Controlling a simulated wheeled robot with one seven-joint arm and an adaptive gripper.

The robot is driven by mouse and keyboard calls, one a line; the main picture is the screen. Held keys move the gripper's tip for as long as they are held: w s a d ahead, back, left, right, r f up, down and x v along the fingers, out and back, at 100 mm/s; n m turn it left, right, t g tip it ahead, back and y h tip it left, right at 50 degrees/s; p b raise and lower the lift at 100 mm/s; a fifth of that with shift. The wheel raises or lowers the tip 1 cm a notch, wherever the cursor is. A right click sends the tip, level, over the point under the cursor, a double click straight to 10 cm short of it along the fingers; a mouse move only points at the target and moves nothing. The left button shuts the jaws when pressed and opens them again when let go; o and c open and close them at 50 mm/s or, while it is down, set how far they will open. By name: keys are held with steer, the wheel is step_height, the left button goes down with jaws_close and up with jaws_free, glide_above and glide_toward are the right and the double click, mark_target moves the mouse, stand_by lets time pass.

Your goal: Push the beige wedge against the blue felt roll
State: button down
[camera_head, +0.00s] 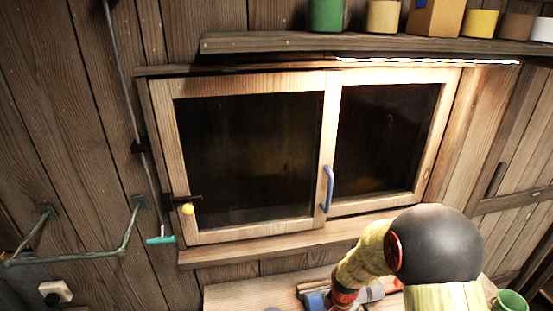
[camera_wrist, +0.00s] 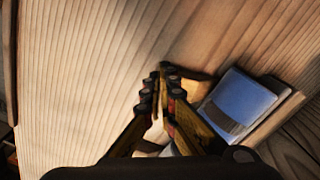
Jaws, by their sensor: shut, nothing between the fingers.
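In the wrist view my gripper (camera_wrist: 164,72) is shut and empty, its fingertips together low over the wooden tabletop. A tan-beige piece (camera_wrist: 200,86), which looks like the wedge, lies just right of the fingers and is partly hidden by them. I cannot tell whether the fingers touch it. A blue piece with a grey band (camera_wrist: 242,98), probably the felt roll, lies right of the beige piece. Any gap between the two is too small to judge. In the head view my arm covers most of the work area, and a blue piece (camera_head: 315,300) shows at the bottom edge.
A wooden strip (camera_wrist: 275,118) runs along the blue piece's right side. The tabletop (camera_wrist: 75,85) left of my fingers is clear. In the head view a green cup (camera_head: 511,301) stands at lower right. A framed window with a blue handle (camera_head: 327,188) is behind, below a shelf of pots.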

steer(key=shift+s+d+r+p, duration=0.15)
steer(key=shift+s+r+p, duration=0.05)
steer(key=shift+s, duration=0.55)
steer(key=shift+s+d+r+p, duration=0.15)
steer(key=shift+s, duration=0.55)
step_height(320, 180, up, 7)
steer(key=s+p, duration=0.2)
steer(key=p, duration=0.3)
steer(key=shift+d, duration=0.15)
steer(key=s+r+n+t+b, duration=0.2)
steer(key=s+r+n+b, duration=0.3)
steer(key=s+r+b, duration=0.2)
steer(key=s+r+n+t+b, duration=0.3)
steer(key=s+r+b, duration=0.4)
steer(key=r, duration=0.4)
steer(key=shift+a+r+n+t+b, duration=0.2)
steer(key=shift+r+n+t+b, duration=0.15)
steer(key=shift+n+b, duration=0.55)
